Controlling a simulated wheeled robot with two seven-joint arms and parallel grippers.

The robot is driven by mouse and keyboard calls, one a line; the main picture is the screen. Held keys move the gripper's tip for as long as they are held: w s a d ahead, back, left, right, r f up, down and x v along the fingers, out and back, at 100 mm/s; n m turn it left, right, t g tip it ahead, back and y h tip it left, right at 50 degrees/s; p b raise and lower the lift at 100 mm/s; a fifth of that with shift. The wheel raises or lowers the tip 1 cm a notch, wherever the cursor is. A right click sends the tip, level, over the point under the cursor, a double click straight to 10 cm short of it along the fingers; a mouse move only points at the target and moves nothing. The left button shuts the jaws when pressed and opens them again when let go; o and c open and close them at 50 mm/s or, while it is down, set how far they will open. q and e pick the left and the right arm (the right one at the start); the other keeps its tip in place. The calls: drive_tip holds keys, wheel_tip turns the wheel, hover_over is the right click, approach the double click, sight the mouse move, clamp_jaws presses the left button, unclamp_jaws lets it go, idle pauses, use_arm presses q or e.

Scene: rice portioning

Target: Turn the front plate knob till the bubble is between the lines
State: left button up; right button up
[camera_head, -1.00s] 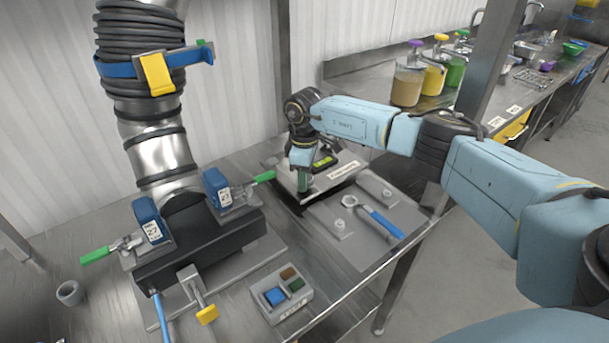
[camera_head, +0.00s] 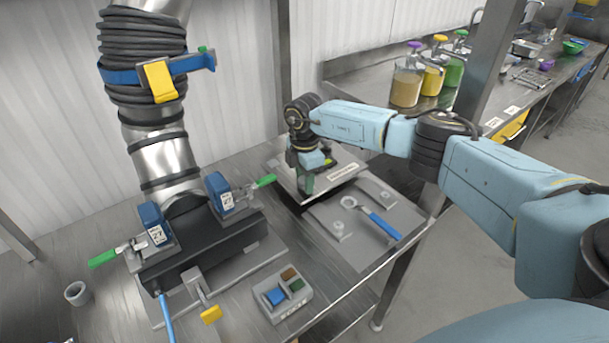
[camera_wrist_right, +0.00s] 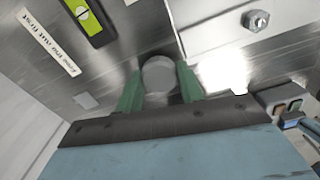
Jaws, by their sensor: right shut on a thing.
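The steel plate (camera_head: 345,172) with a label strip lies at the back of the table. In the right wrist view, the round grey knob (camera_wrist_right: 159,75) sits between the two green fingers of my right gripper (camera_wrist_right: 160,88), which is shut on it. In the head view, my right gripper (camera_head: 307,184) points down at the plate's front edge and hides the knob. The yellow-green spirit level (camera_wrist_right: 84,18) lies on the plate, cut by the top edge of the wrist view. Dark lines show on its vial, but the bubble's place is unclear. My left gripper is out of view.
A grey panel (camera_head: 365,245) with bolts and a blue-handled wrench (camera_head: 384,225) is in front of the plate. A black clamp block with a ringed duct (camera_head: 165,150) stands left. A button box (camera_head: 283,310) is at the front.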

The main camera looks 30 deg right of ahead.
drive_tip(key=n, duration=0.4)
drive_tip(key=shift+n, duration=0.3)
drive_tip(key=n, duration=0.5)
drive_tip(key=shift+s+n, duration=0.1)
drive_tip(key=shift+n, duration=0.2)
drive_tip(key=n, duration=0.5)
drive_tip(key=shift+b, duration=0.3)
drive_tip(key=n+b, duration=0.1)
drive_tip(key=n, duration=0.4)
drive_tip(key=shift+d+n, duration=0.1)
drive_tip(key=shift+n, duration=0.3)
drive_tip(key=n+b, duration=0.2)
drive_tip(key=n, duration=0.4)
drive_tip(key=n+b, duration=0.2)
drive_tip(key=n, duration=0.4)
drive_tip(key=shift+d+n, duration=0.1)
drive_tip(key=shift+n, duration=0.3)
drive_tip(key=n, duration=0.2)
drive_tip(key=shift+n+b, duration=0.3)
drive_tip(key=n, duration=0.3)
drive_tip(key=shift+b, duration=0.4)
drive_tip(key=shift+n, duration=0.8)
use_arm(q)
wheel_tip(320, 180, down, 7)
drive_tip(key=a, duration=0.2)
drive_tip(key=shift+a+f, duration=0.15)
use_arm(e)
drive_tip(key=shift+n, duration=0.5)
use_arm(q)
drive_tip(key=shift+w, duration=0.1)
